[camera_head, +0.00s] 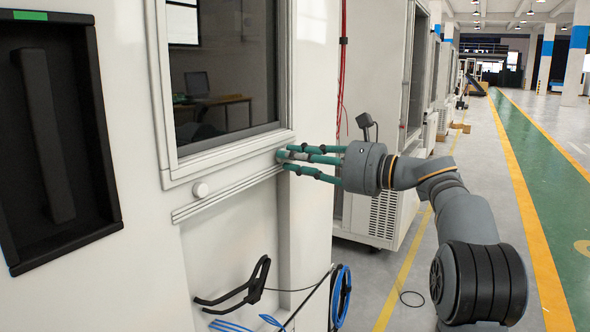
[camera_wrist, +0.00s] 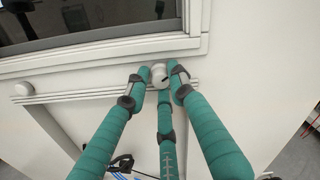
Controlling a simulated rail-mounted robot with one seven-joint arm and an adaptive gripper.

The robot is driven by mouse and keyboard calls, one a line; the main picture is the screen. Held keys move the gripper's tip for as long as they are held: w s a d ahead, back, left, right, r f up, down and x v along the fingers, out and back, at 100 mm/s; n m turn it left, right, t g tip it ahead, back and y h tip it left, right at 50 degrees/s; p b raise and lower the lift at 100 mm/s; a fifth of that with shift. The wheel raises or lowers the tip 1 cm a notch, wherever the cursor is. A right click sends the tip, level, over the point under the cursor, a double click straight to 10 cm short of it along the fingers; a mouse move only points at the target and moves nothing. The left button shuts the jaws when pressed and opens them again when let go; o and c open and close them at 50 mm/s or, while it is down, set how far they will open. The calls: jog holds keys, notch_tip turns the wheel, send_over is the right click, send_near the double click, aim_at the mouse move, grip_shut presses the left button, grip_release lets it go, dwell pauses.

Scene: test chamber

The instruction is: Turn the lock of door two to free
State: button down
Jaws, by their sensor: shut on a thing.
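A small round white lock knob (camera_wrist: 158,72) with a short dark mark on its face sits at the lower edge of the window frame in the wrist view. My gripper (camera_wrist: 160,82) has its three teal fingers closed around this knob, with the fingertips touching it. In the head view my gripper (camera_head: 284,158) reaches in from the right to the frame's lower right corner. There the fingers mostly hide the knob. I cannot read which way the dark mark stands for free or locked.
A second round white knob (camera_head: 201,189) sits farther left under the window (camera_head: 224,72). A recessed black handle panel (camera_head: 92,130) is at the far left. Below are a black hook (camera_head: 240,290) and a blue cable coil (camera_head: 342,296). The floor aisle at right is open.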

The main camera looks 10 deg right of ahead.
jog(key=n+b, duration=0.3)
jog(key=n, duration=0.2)
jog(key=n+b, duration=0.3)
jog(key=n, duration=0.2)
jog(key=shift+s+a+n, duration=0.1)
jog(key=shift+a+n, duration=0.1)
jog(key=shift+n, duration=0.1)
jog(key=shift+f, duration=0.15)
jog(key=c, duration=1.5)
grip_release()
jog(key=shift+c, duration=0.2)
jog(key=shift+d, duration=0.15)
jog(key=v, duration=1.2)
